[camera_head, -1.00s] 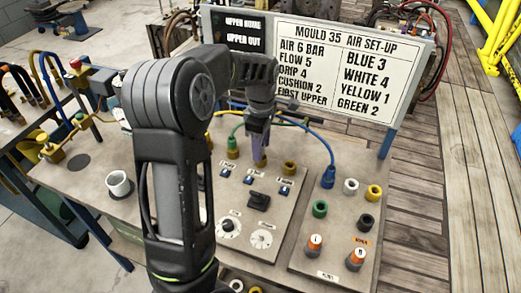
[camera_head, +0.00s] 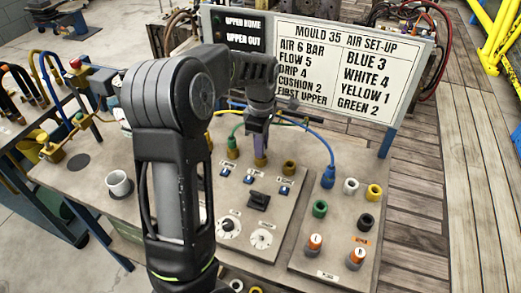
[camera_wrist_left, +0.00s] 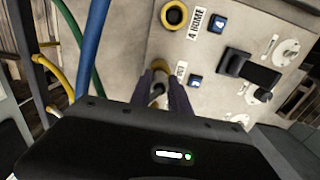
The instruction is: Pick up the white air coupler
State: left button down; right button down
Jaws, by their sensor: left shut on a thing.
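My left gripper (camera_head: 260,146) points down over the control panel, at a brass-yellow socket (camera_head: 260,161) in its back row. In the left wrist view the two fingers (camera_wrist_left: 161,98) are shut on a small pale piece, the white air coupler (camera_wrist_left: 159,88), which is mostly hidden between them. A yellow ring shows just beyond the fingertips. I cannot tell whether the coupler is still seated in the socket. In the head view the fingers hide the coupler. My right gripper is not in view.
A green coupler (camera_head: 232,153) with its hose stands left of the gripper, and an empty brass socket (camera_head: 290,167) right of it. A blue coupler (camera_head: 328,177) stands on the right panel with coloured rings. Blue and green hoses (camera_wrist_left: 92,40) pass close by. A sign (camera_head: 340,70) stands behind.

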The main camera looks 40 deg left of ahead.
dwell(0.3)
pick_arm(q)
notch_tip(320, 180, up, 10)
jog(key=shift+f+b, duration=0.1)
jog(key=shift+b, duration=0.5)
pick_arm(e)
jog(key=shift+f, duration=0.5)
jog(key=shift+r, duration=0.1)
